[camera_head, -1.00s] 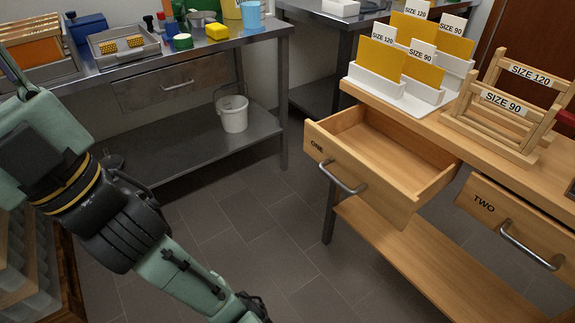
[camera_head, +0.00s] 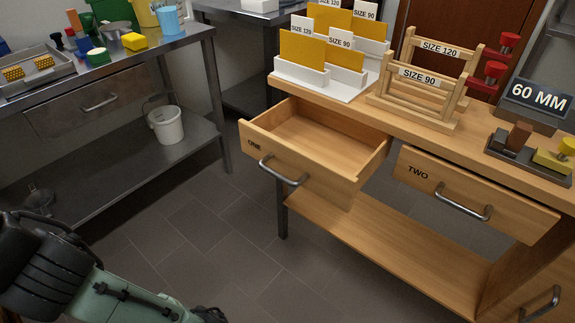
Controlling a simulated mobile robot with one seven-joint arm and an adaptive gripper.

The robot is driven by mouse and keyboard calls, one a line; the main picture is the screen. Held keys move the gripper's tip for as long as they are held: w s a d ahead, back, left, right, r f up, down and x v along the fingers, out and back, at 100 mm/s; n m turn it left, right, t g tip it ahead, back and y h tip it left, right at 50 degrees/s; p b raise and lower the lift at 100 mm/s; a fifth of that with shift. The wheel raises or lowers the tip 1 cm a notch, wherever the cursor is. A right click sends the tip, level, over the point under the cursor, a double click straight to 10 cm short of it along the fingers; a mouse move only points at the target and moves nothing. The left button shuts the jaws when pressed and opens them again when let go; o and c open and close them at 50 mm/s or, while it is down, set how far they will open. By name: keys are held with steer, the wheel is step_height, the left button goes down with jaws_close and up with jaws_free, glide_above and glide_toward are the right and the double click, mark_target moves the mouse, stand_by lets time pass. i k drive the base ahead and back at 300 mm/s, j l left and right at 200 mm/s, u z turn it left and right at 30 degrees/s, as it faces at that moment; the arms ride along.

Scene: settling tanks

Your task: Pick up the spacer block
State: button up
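I cannot tell for sure which thing is the spacer block. A small brown block (camera_head: 519,136) stands on a dark fixture (camera_head: 498,151) on the wooden bench at the right, beside a yellow part (camera_head: 556,158). Drawer ONE (camera_head: 311,180) is pulled open, and the part of its inside that shows looks empty. Drawer TWO (camera_head: 450,190) is to its right, and its inside is not visible. My arm crosses the lower left corner; my gripper is not in view.
The wooden bench (camera_head: 470,137) carries card holders, wooden frames marked SIZE 90 and SIZE 120, and a 60 MM sign (camera_head: 538,97). A steel table (camera_head: 190,45) with containers stands at the left, a white bucket (camera_head: 166,125) on its shelf. Floor between is clear.

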mark_target(521, 132)
steer(key=z, duration=1.25)
